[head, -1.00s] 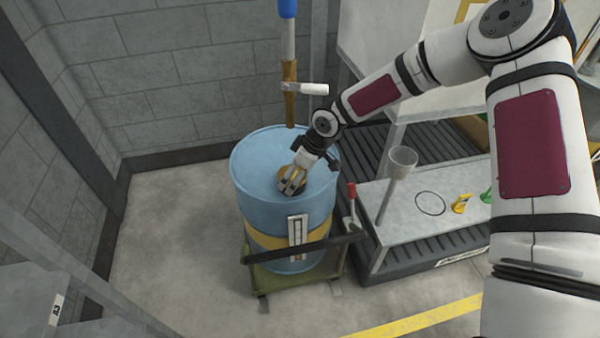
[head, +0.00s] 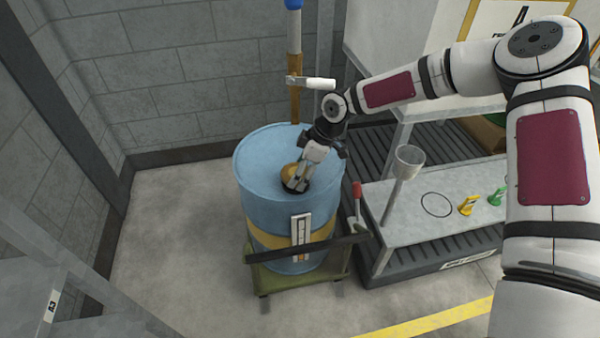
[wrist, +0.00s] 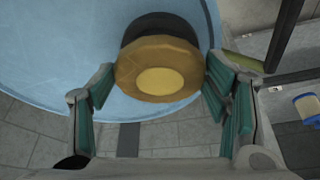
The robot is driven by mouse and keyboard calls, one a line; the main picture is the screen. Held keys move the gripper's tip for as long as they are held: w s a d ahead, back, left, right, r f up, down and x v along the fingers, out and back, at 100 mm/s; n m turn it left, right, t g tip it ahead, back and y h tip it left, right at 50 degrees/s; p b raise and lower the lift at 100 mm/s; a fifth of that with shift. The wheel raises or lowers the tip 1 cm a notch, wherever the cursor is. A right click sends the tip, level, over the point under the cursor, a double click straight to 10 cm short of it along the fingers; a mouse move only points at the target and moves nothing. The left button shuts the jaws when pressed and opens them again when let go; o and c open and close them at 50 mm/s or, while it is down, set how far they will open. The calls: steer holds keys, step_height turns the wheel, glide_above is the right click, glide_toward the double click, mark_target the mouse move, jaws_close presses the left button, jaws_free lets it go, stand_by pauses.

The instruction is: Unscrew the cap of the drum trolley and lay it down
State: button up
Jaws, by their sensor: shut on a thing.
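The drum trolley has a light blue drum (head: 258,205) with a yellow band, standing upright on a green wheeled base (head: 285,282). My gripper (head: 301,178) is over the drum top, shut on the brown-gold cap (head: 289,171). In the wrist view the cap (wrist: 152,68), with a paler yellow disc in its middle, sits between the fingers of my gripper (wrist: 160,75). A dark round part (wrist: 158,22) shows just behind the cap, partly covered by it. The cap looks offset from this dark part; I cannot tell how high it is above the drum top.
A grey bench (head: 400,232) stands right of the drum, with a funnel-like cup (head: 409,158), a marked black circle (head: 436,205) and yellow (head: 468,205) and green (head: 496,197) items. A blue-topped pole hangs behind the drum. The floor at left is clear.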

steer(key=shift+w+n+g+b, duration=0.1)
steer(key=shift+n+g+b, duration=0.2)
steer(key=shift+n, duration=0.4)
steer(key=shift+f, duration=0.1)
steer(key=shift+w+f+n+g+b, duration=0.15)
steer(key=shift+n+g+b, duration=0.15)
steer(key=shift+n+b, duration=0.45)
steer(key=n+g+b, duration=0.1)
steer(key=n+b, duration=0.1)
steer(key=shift+w+n, duration=0.1)
steer(key=shift+n, duration=0.25)
steer(key=shift+n+h+b, duration=0.3)
steer(key=shift+n, duration=0.2)
